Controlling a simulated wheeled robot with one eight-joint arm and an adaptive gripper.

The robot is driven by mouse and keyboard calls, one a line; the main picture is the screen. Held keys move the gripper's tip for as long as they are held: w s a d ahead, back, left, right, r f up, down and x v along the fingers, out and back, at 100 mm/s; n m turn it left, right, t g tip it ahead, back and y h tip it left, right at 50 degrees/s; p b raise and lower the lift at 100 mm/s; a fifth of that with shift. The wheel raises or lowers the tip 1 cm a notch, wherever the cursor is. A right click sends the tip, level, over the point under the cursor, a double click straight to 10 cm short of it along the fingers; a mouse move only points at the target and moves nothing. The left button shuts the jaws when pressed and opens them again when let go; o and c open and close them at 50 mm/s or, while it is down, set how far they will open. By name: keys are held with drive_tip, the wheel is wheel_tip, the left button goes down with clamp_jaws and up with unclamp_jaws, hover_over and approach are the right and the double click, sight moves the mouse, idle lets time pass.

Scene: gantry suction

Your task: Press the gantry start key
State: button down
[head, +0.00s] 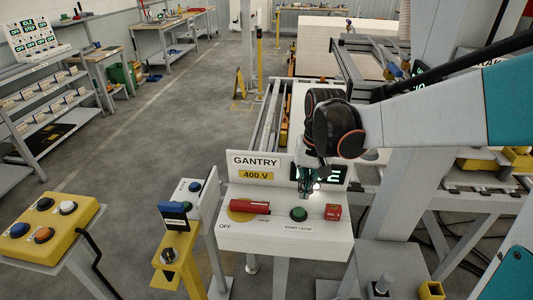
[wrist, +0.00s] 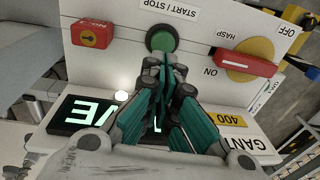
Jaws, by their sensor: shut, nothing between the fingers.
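The green START / STOP key (head: 299,214) sits on the sloping top of the white gantry control box (head: 320,245). In the wrist view the round green key (wrist: 161,40) lies just beyond my fingertips, its near edge close to them. My gripper (head: 305,192) points down at the box from above, over the key's far side. In the wrist view its dark and teal fingers (wrist: 167,62) are together with nothing held. I cannot tell whether the tips touch the key.
A red handle (head: 250,207) on a yellow disc is left of the key. A red block (head: 332,212) is to its right. Behind, the GANTRY panel (head: 255,162) has a green-lettered display (wrist: 90,116), partly hidden by my gripper. A yellow button stand (head: 45,222) is far left.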

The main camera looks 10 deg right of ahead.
sight(300, 207)
drive_tip(key=f, duration=0.2)
drive_tip(key=f+b, duration=0.1)
drive_tip(key=f, duration=0.2)
drive_tip(key=shift+w+a+f+b, duration=0.15)
drive_tip(key=shift+w+f+b, duration=0.05)
drive_tip(key=shift+f+b, duration=0.1)
